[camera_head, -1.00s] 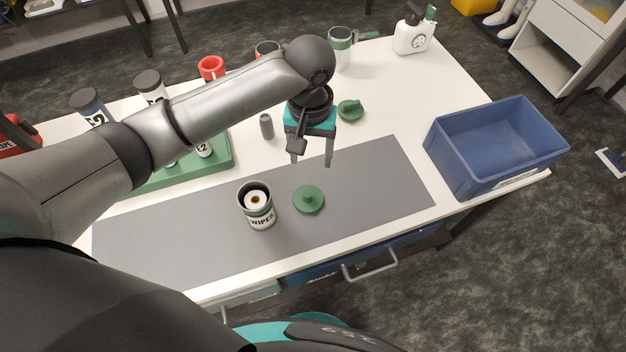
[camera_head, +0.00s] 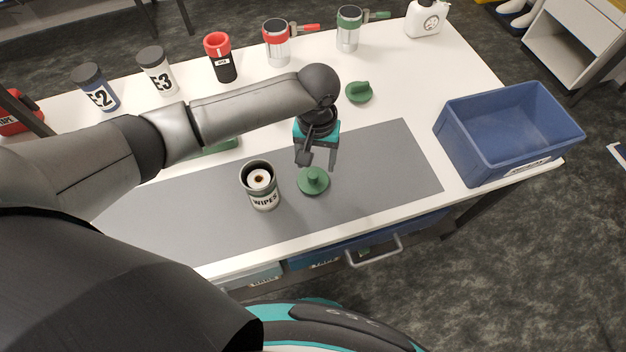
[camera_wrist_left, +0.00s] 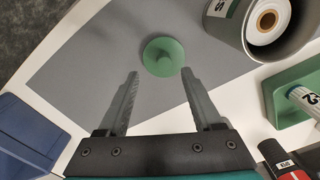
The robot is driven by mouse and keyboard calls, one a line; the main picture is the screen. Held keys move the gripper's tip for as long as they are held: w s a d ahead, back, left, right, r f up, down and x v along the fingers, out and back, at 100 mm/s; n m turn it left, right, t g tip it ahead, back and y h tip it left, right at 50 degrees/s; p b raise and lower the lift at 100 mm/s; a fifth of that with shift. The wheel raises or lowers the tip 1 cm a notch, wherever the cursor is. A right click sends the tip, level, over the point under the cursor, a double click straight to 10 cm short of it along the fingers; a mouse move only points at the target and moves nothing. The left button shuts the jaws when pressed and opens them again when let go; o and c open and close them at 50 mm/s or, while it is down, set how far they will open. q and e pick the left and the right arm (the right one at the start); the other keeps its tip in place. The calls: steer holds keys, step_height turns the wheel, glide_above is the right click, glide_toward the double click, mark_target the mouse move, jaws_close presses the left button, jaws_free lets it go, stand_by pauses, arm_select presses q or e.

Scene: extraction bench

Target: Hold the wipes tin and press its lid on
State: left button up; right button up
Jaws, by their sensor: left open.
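The wipes tin (camera_head: 263,197) stands upright and open on the grey mat, with a white roll inside. It also shows at the top right of the left wrist view (camera_wrist_left: 232,22). Its green lid (camera_head: 313,182), round with a knob, lies on the mat just right of the tin. The lid also shows in the left wrist view (camera_wrist_left: 162,58), beyond and between the fingertips. My left gripper (camera_head: 317,170) is open and empty, above and just behind the lid; in the left wrist view its two fingers (camera_wrist_left: 160,85) are apart. My right gripper is not in view.
A blue crate (camera_head: 449,139) stands at the right of the bench. Another green lid (camera_head: 359,92) lies behind the mat (camera_head: 400,160). Several bottles and jars, including a red-topped one (camera_head: 222,62), line the back. The mat right of the lid is clear.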

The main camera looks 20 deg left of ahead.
mark_target(313, 174)
arm_select(q)
steer(key=shift+f, duration=0.15)
steer(key=f, duration=0.1)
steer(key=f+b, duration=0.1)
steer(key=f, duration=0.3)
steer(key=shift+w+a+f+b, duration=0.1)
steer(key=shift+a+f+b, duration=0.05)
steer(key=shift+a+b, duration=0.25)
jaws_close()
stand_by(0.5)
